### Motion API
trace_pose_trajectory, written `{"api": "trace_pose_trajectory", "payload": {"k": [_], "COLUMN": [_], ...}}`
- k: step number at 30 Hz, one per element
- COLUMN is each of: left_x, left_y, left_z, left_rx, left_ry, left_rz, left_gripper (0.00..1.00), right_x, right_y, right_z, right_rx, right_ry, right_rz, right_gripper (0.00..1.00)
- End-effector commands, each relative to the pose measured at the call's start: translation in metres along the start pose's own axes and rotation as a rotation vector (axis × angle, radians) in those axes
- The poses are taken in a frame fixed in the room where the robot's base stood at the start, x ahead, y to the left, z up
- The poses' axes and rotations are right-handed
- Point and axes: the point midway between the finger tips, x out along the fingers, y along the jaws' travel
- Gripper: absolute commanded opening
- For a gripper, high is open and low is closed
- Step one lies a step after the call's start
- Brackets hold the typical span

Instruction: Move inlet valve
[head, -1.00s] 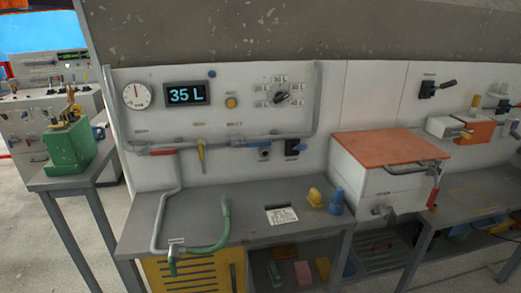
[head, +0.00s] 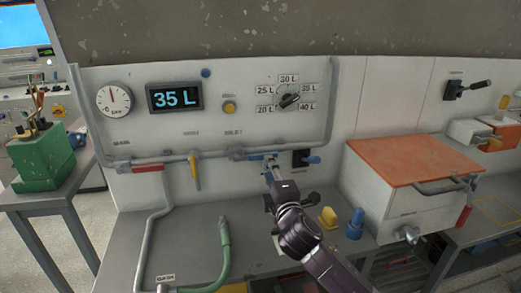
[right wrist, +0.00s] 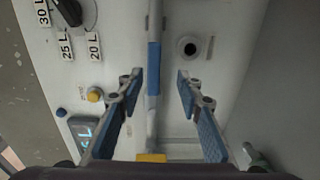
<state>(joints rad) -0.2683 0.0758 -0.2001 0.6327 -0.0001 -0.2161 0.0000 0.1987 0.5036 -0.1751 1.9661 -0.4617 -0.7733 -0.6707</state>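The panel pipe (head: 215,155) carries a red handle (head: 148,168), a yellow handle (head: 195,170) and a blue handle (head: 258,157). The handle lies along the pipe. My left gripper is not in view.
Above the pipe are a display (head: 175,97) reading 35 L, a round gauge (head: 113,99), a yellow button (head: 229,108) and a dial (head: 289,100). An orange-lidded box (head: 400,205) stands further right.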

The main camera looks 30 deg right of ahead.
Motion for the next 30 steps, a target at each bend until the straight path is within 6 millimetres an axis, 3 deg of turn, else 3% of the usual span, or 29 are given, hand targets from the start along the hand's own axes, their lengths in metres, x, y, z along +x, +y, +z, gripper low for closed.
{"api": "trace_pose_trajectory", "payload": {"k": [4, 9, 12, 16, 23, 30], "left_x": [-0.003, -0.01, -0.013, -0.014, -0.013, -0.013], "left_y": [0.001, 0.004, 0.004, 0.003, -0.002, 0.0], "left_z": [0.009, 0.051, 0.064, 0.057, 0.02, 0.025], "left_rx": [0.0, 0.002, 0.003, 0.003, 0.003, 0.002], "left_ry": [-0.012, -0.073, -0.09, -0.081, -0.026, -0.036], "left_rz": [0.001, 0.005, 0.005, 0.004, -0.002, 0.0], "left_gripper": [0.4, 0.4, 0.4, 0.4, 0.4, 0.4], "right_x": [0.011, 0.035, 0.049, 0.065, 0.077, 0.078], "right_y": [0.003, 0.003, 0.003, 0.002, 0.001, 0.001], "right_z": [0.0, 0.001, 0.0, 0.0, 0.0, 0.0], "right_rx": [-0.007, -0.004, -0.003, -0.003, -0.003, -0.003], "right_ry": [0.0, -0.001, -0.001, -0.001, 0.001, 0.001], "right_rz": [0.006, 0.004, 0.003, 0.003, 0.002, 0.002], "right_gripper": [0.33, 0.33, 0.33, 0.33, 0.33, 0.33]}}
